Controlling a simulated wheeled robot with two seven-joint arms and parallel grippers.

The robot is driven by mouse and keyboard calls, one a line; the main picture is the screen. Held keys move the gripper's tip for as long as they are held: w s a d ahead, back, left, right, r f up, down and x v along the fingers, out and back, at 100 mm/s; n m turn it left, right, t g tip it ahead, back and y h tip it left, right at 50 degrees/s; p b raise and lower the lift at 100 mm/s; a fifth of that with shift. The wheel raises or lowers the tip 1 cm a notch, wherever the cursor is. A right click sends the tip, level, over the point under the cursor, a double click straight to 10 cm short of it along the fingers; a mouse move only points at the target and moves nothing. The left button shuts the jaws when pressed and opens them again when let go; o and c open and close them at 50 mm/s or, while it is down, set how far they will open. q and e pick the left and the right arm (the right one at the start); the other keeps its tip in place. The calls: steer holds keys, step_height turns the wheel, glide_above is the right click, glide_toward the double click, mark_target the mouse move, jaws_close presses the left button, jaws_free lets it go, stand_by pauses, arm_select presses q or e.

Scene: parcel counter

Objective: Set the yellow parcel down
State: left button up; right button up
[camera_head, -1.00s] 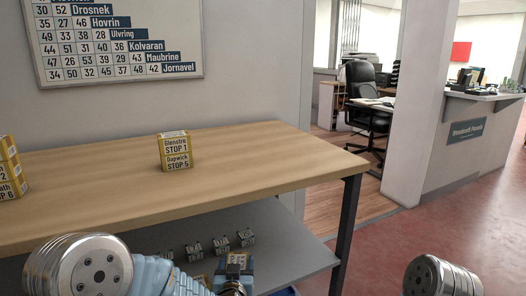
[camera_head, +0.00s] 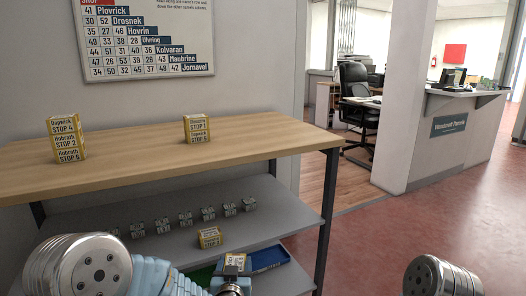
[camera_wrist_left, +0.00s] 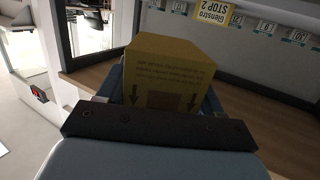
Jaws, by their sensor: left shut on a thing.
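The yellow parcel (camera_head: 235,262) is in my left gripper (camera_head: 232,284), low in the head view, in front of the shelf unit's lower part. In the left wrist view the same parcel (camera_wrist_left: 170,62) sits between the jaws, its printed face with two down arrows toward the camera. The jaws are shut on it. I cannot tell whether its underside touches anything. Another yellow parcel (camera_head: 209,237) stands on the grey lower shelf (camera_head: 150,205); its label reads "Glenstro STOP 2" in the left wrist view (camera_wrist_left: 222,12). My right gripper is out of view.
The wooden top (camera_head: 130,150) bears a stack of yellow parcels (camera_head: 67,139) at left and a shorter stack (camera_head: 197,128) at right. Small grey tags (camera_head: 185,218) line the lower shelf. A blue tray (camera_head: 271,258) and a green tray (camera_head: 200,275) lie below. Open red floor (camera_head: 400,220) is at right.

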arm_select(q)
steer(key=s+a+f, duration=0.2)
steer(key=a+f, duration=0.4)
steer(key=s+a+f, duration=0.3)
steer(key=a+f, duration=0.3)
steer(key=shift+s+a, duration=0.25)
steer(key=shift+a, duration=0.05)
